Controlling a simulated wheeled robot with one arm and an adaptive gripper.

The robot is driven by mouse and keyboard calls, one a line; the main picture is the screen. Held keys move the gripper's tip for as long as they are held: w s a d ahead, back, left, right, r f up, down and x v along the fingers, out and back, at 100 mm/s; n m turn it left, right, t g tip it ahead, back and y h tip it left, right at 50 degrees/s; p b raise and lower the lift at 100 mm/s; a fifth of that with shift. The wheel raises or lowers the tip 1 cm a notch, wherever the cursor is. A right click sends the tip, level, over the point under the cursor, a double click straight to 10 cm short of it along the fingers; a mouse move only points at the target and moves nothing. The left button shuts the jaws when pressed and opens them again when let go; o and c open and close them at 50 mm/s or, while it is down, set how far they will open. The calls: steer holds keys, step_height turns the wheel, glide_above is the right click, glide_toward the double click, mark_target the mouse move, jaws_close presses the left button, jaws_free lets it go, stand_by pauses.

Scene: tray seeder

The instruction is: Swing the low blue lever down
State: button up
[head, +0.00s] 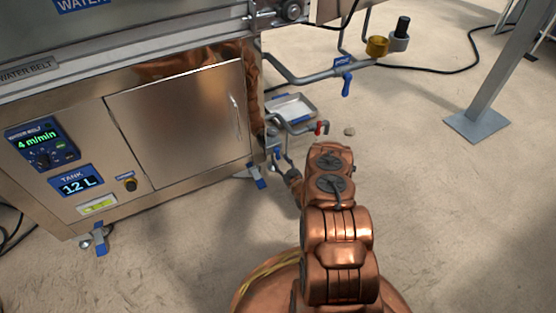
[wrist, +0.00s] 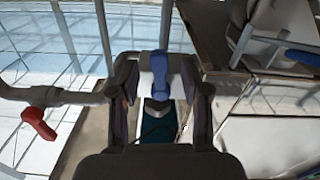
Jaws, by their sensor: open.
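The low blue lever (wrist: 159,75) shows in the wrist view, hanging down from a grey pipe between the two fingers of my gripper (wrist: 161,92). The fingers are open, one on each side of it. I cannot tell whether either finger touches it. In the head view, my gripper (head: 284,162) is small and partly hidden by my copper arm, beside the machine's lower right corner. A small blue part (head: 277,151) shows there, too small to make out clearly.
A red lever (head: 322,128) sits on the low pipe; it also shows in the wrist view (wrist: 38,123). A higher blue lever (head: 346,84) hangs from the upper pipe. A shallow metal tray (head: 300,106) lies behind. The steel cabinet (head: 185,125) stands left. Open floor lies right.

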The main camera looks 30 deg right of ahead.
mark_target(279, 158)
steer(key=shift+w+d+b, duration=0.15)
steer(key=shift+w+b, duration=0.4)
steer(key=shift+w, duration=1.2)
steer(key=shift+c, duration=0.3)
jaws_close()
